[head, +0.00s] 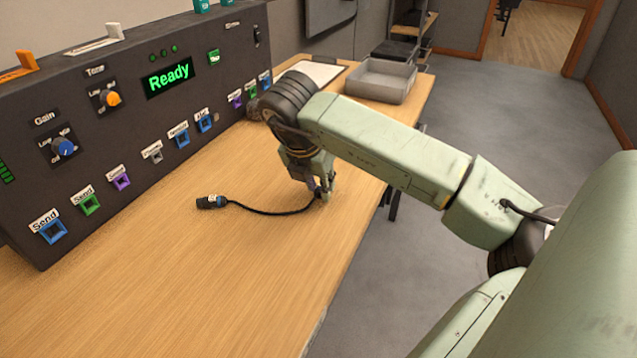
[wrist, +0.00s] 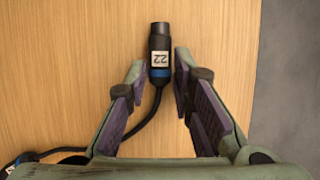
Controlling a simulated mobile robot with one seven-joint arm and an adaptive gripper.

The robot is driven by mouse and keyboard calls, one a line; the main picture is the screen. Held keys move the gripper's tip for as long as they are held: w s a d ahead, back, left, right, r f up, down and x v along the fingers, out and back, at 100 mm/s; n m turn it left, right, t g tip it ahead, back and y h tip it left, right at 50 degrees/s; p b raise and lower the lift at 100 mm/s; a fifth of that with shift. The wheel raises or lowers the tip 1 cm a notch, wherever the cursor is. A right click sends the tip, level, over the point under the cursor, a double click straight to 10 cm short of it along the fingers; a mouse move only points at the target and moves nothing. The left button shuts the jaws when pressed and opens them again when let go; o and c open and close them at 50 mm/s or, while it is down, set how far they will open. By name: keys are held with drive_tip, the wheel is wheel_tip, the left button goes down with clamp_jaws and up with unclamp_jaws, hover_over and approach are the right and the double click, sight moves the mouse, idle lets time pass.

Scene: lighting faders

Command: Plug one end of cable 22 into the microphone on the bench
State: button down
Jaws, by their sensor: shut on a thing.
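Cable 22 (head: 268,212) is black and lies curved across the wooden bench. Its free plug (head: 211,202), dark with a pale label, lies on the bench to the left of my gripper (head: 322,188). In the wrist view the other plug (wrist: 160,42), black with a blue ring and a label reading 22, sits between the fingertips of my gripper (wrist: 162,75). My gripper is shut on this plug, low over the bench near its right edge. I cannot make out a microphone in either view.
A dark panel (head: 120,130) with knobs, a green "Ready" display and several coloured sockets stands along the bench's left side. A grey tray (head: 382,80) and a white sheet (head: 318,70) lie at the far end. The near bench (head: 190,290) is clear.

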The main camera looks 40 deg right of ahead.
drive_tip(key=shift+r, duration=0.1)
drive_tip(key=shift+r+p, duration=0.7)
drive_tip(key=shift+r, duration=1.75)
